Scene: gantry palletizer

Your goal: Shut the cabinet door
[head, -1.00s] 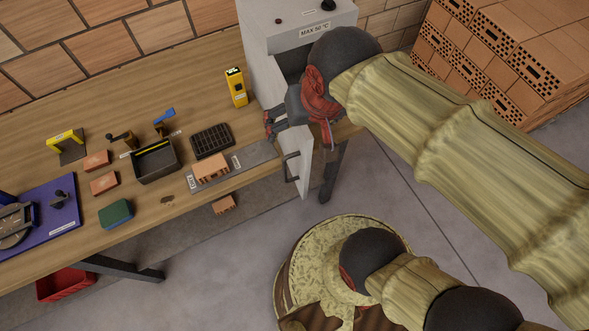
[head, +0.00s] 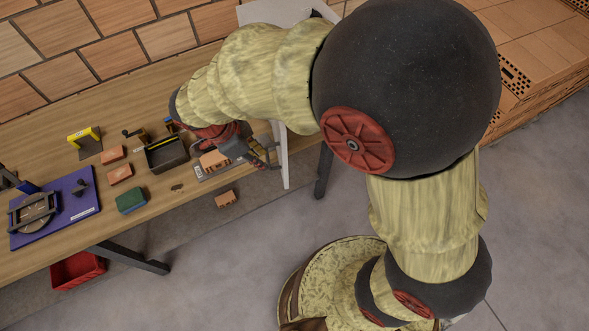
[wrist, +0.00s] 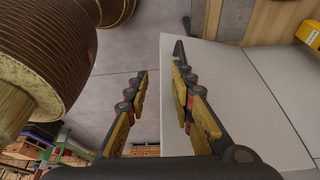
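The grey-white cabinet (head: 290,12) stands at the back of the workbench, mostly hidden behind my arm. Its door (head: 284,165) stands open, jutting toward the front edge of the bench and seen nearly edge-on. The door also shows as a large pale panel in the wrist view (wrist: 245,95). My gripper (head: 272,158) is on the left side of the door, close to it. A dark bar, perhaps the handle (wrist: 186,25), shows beyond that finger.
On the bench (head: 200,68) are a black box (head: 167,155), several bricks, a green block (head: 131,200) and a blue plate (head: 75,200) with a fixture. A grey plate with a brick (head: 213,160) lies beneath my gripper. Stacked bricks (head: 530,60) stand right.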

